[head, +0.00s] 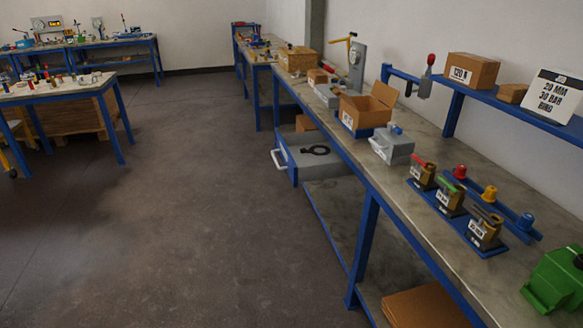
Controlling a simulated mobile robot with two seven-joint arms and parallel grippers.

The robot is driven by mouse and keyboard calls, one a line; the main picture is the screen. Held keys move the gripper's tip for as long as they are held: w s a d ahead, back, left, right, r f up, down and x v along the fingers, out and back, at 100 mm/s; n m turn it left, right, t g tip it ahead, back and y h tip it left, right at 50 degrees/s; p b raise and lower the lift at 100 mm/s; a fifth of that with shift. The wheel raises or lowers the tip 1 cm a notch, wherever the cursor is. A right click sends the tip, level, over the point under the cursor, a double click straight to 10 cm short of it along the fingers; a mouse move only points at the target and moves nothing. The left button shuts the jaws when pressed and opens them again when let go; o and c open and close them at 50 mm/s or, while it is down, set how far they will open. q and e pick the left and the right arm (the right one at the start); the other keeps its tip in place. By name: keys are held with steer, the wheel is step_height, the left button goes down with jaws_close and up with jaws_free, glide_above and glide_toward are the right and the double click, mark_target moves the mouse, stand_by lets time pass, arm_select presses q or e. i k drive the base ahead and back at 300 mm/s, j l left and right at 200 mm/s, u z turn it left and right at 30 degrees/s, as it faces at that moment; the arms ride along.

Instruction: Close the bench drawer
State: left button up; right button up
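The bench drawer (318,163) hangs under the long workbench on the right side of the head view. It is pulled out toward the left, past the bench's front edge. It is grey with a blue front panel (285,163) and a pale bar handle (277,160). A black ring-shaped thing with a short tail (316,150) shows on its top. Neither of my grippers is in the view, and nothing touches the handle.
The bench top (440,247) carries an open cardboard box (365,108), a grey case (392,147) and several labelled blocks on a blue tray (484,244). A blue bench leg (363,250) stands nearer. The floor (190,190) left of the drawer is clear.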

mark_target(300, 168)
steer(key=i+j+z, duration=0.95)
steer(key=i+j, duration=0.25)
steer(key=j, duration=0.15)
steer(key=i+j+z, duration=0.1)
steer(key=i+j, duration=0.45)
steer(key=j, duration=0.25)
steer(key=i+j, duration=0.25)
steer(key=j, duration=0.15)
steer(key=i+j+z, duration=0.1)
steer(key=i+j, duration=0.15)
steer(key=j, duration=0.2)
steer(key=i+l, duration=0.1)
steer(key=i, duration=0.5)
